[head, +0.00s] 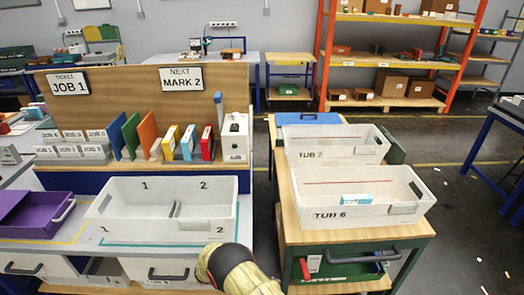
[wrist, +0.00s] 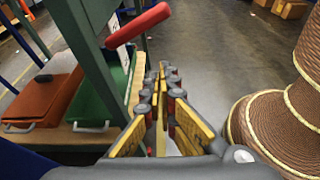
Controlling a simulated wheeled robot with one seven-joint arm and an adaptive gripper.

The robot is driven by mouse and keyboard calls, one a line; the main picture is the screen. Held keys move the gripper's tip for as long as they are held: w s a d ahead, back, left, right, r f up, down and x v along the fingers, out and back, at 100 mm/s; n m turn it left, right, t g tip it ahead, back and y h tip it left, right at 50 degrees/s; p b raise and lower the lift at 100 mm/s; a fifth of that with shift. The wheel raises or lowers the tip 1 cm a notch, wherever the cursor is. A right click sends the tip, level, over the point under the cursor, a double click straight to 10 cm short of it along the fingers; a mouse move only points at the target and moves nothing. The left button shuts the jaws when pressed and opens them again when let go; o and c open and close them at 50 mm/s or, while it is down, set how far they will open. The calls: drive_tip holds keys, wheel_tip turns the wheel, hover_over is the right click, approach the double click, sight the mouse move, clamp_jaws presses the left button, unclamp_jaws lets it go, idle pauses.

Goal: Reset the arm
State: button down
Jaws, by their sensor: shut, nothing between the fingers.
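My gripper (wrist: 167,72) shows in the wrist view with its fingers close together and nothing between them. It is beside the green-framed cart, whose red handle (wrist: 138,26) is just left of and above the fingers. Part of my arm shows at the bottom middle of the head view, in front of the white two-compartment bin (head: 112,228). The fingers cannot be made out in the head view.
A wooden-topped cart (head: 280,228) at the right carries TUB 6 (head: 352,216) and TUB 7 (head: 332,155). A purple tray (head: 30,215) lies at the left of the bench. An orange tray (wrist: 45,100) and green tray (wrist: 105,95) sit on the cart's lower shelf. Floor (wrist: 215,50) ahead is clear.

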drive_tip(key=s+f+m+g+y, duration=0.2)
drive_tip(key=s+m+g+y, duration=0.1)
drive_tip(key=s, duration=0.5)
drive_tip(key=s+d+r+m+y, duration=0.1)
drive_tip(key=s+r+m+y, duration=0.2)
drive_tip(key=r, duration=0.6)
drive_tip(key=s+d+r+m+y, duration=0.1)
drive_tip(key=s+r+m+y, duration=0.15)
drive_tip(key=r, duration=0.65)
drive_tip(key=s+d+r+m+y, duration=0.1)
drive_tip(key=s+r+m+y, duration=0.15)
drive_tip(key=r, duration=0.65)
drive_tip(key=s+d+r+m+t+y, duration=0.1)
drive_tip(key=s+d+r+m+t, duration=0.2)
drive_tip(key=r, duration=0.7)
drive_tip(key=s+d+r+m+t+y, duration=0.2)
drive_tip(key=s+d+r+t, duration=0.3)
drive_tip(key=s+r, duration=0.3)
wheel_tip(320, 180, up, 3)
drive_tip(key=shift+s+d+r+m, duration=0.1)
drive_tip(key=shift+s+d+m, duration=0.05)
drive_tip(key=shift+d+m, duration=0.65)
